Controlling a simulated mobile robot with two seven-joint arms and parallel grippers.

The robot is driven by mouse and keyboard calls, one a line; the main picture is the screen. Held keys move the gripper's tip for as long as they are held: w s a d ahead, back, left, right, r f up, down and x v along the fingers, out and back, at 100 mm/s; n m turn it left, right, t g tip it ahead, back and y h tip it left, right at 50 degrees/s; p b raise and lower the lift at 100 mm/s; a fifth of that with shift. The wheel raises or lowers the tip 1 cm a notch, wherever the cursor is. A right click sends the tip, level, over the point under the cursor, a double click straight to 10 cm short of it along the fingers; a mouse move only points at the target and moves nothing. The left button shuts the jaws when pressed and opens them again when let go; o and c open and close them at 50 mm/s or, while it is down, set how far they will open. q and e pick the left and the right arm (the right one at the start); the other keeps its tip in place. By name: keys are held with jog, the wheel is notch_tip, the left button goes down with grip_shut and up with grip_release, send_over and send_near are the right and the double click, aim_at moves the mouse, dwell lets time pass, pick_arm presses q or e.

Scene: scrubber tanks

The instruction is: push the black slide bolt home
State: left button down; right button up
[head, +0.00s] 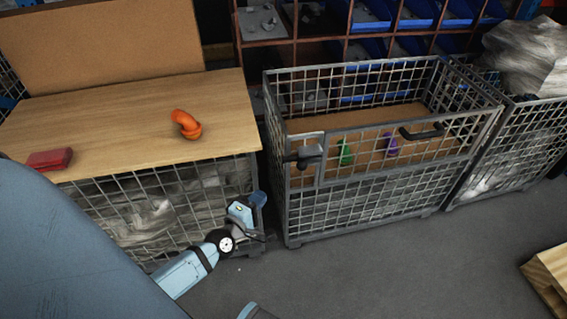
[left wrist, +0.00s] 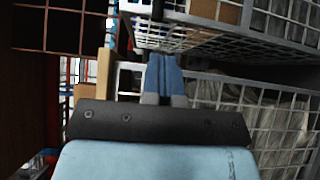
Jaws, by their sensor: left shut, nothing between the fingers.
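The black slide bolt (head: 304,156) sits at the upper left front corner of the wire cage (head: 318,188). The cage's front gate (head: 375,150) stands upright, with a black handle (head: 422,132) near its top right. My left gripper (head: 259,198) is below and to the left of the bolt, near the table's right corner and apart from the bolt. In the left wrist view its blue fingers (left wrist: 165,73) are together with nothing between them. Whether the bolt shows in that view is unclear. My right gripper is not in view.
A wooden-topped table (head: 110,125) at left holds an orange pipe bend (head: 186,124) and a red block (head: 50,159). Inside the cage are a green object (head: 345,153) and a purple one (head: 391,146). Another cage (head: 515,150) adjoins at right. The floor in front (head: 400,270) is clear.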

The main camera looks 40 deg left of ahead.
pick_arm(q)
jog(key=b, duration=0.1)
send_near(304, 161)
jog(key=w+a+f, duration=0.1)
jog(key=a+f, duration=0.1)
jog(key=a, duration=0.2)
jog(key=shift+w+d+r, duration=0.1)
jog(key=shift+w+d, duration=0.45)
jog(key=shift+w, duration=0.3)
jog(key=shift+w+d+r, duration=0.1)
jog(key=shift+w+d, duration=0.45)
jog(key=shift+w, duration=0.35)
jog(key=w+d+p, duration=0.1)
jog(key=w+d, duration=0.2)
jog(key=w, duration=0.1)
jog(key=shift+d+r, duration=0.1)
jog(key=shift+d, duration=0.1)
